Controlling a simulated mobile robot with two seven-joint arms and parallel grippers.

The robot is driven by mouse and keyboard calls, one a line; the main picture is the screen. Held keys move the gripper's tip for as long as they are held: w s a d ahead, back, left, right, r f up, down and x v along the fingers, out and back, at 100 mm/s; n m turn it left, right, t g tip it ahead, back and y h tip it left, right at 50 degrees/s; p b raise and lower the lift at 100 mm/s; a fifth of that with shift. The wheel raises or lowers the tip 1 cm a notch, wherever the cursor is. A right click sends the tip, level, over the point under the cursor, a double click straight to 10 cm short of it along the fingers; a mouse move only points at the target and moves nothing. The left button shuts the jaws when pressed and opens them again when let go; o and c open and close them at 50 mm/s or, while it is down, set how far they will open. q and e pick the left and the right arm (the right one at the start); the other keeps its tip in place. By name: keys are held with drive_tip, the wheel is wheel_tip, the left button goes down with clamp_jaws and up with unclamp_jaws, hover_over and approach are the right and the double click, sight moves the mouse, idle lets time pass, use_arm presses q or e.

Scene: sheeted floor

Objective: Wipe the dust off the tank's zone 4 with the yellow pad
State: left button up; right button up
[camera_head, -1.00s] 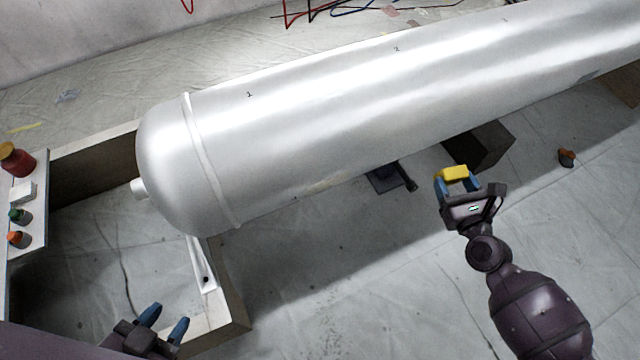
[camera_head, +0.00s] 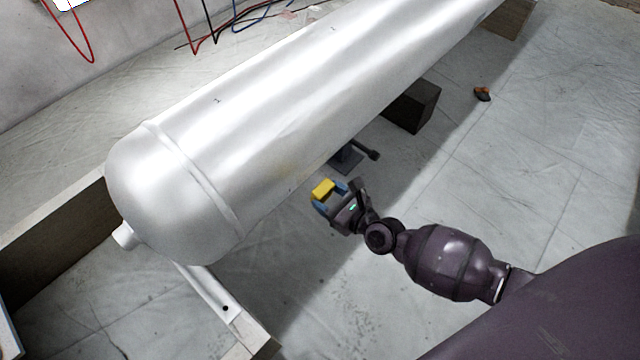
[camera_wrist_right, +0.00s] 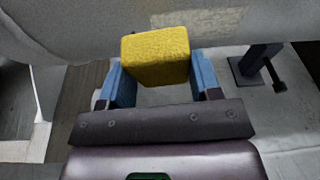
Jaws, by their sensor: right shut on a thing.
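The white tank (camera_head: 240,130) lies lengthwise across the head view, its domed end at the lower left. Small marks 1 and 2 show on its top; a zone 4 mark is not readable. A faint brownish patch shows low on its near side. My right gripper (camera_head: 328,194) is shut on the yellow pad (camera_head: 323,188), beside the tank's near side and apart from it in the head view. In the right wrist view the pad (camera_wrist_right: 156,55) sits between the blue fingers, with the tank's surface (camera_wrist_right: 70,28) behind it. My left gripper is out of view.
A dark block (camera_head: 412,107) and a dark stand (camera_head: 347,158) with a handle are under the tank's near side. Cables (camera_head: 205,30) run behind the tank. The near floor is mostly clear.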

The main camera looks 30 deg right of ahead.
drive_tip(key=w+a+f, duration=0.2)
drive_tip(key=f, duration=0.1)
drive_tip(key=shift+w+a+f, duration=0.1)
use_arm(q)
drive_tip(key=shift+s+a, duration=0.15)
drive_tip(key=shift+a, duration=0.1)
use_arm(e)
drive_tip(key=shift+w+a+g, duration=0.3)
drive_tip(key=shift+w+a, duration=0.05)
drive_tip(key=shift+w, duration=0.4)
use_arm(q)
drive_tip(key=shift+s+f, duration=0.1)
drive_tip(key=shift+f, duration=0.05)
use_arm(e)
drive_tip(key=shift+w+a, duration=0.3)
drive_tip(key=shift+w, duration=0.65)
idle(0.5)
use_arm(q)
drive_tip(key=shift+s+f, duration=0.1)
use_arm(e)
drive_tip(key=shift+d, duration=0.1)
